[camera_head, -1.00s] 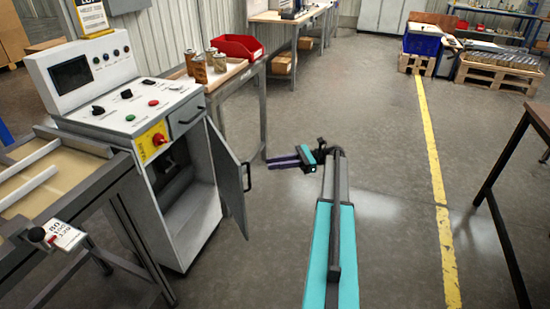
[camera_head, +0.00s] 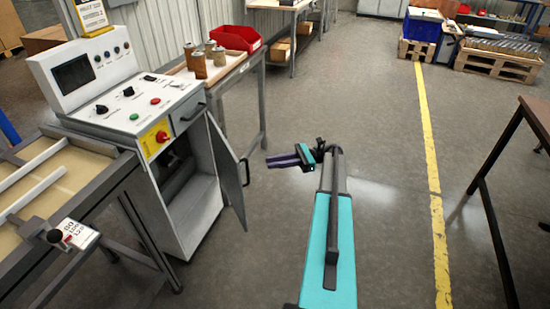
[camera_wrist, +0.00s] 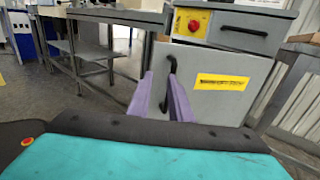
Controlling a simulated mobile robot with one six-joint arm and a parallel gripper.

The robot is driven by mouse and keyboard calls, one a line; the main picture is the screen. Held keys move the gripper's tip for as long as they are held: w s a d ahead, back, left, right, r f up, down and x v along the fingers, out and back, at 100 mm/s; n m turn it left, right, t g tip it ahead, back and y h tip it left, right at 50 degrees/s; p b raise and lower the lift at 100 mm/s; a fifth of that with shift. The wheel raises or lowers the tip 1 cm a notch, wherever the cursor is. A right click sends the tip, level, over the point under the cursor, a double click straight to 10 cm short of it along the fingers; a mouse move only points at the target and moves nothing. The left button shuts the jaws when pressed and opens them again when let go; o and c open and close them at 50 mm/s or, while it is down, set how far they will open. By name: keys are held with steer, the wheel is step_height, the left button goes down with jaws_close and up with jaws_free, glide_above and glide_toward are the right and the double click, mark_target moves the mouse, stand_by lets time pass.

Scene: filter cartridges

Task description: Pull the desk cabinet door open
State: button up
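The grey cabinet door (camera_head: 229,172) stands swung out from the grey cabinet (camera_head: 195,215), whose dark inside shows. Its black bar handle (camera_head: 246,172) is near the door's free edge. My gripper (camera_head: 260,173) is to the right of the door, with its purple fingers pointing left and their tips close to the handle. In the wrist view, the fingers (camera_wrist: 160,80) are apart, and the handle (camera_wrist: 165,105) shows between and beyond them. I cannot tell whether they touch it. The door face (camera_wrist: 215,95) carries a yellow label.
Above the door is a drawer (camera_head: 188,113) with its own handle, beside a red button on a yellow plate (camera_head: 155,138). A bench with cans (camera_head: 198,65) and a red bin (camera_head: 236,38) stands behind. A dark table (camera_head: 535,115) is at right. Floor between is clear.

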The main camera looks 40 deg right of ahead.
steer(key=shift+s+a+r+p, duration=0.1)
steer(key=shift+s+a+p, duration=0.55)
steer(key=shift+p, duration=0.9)
steer(key=shift+s+a+r+p, duration=0.1)
steer(key=shift+s+a+p, duration=0.2)
steer(key=shift+s+p, duration=0.95)
steer(key=shift+s+a+r+p, duration=0.1)
steer(key=shift+s+a+p, duration=0.35)
steer(key=shift+p, duration=1.45)
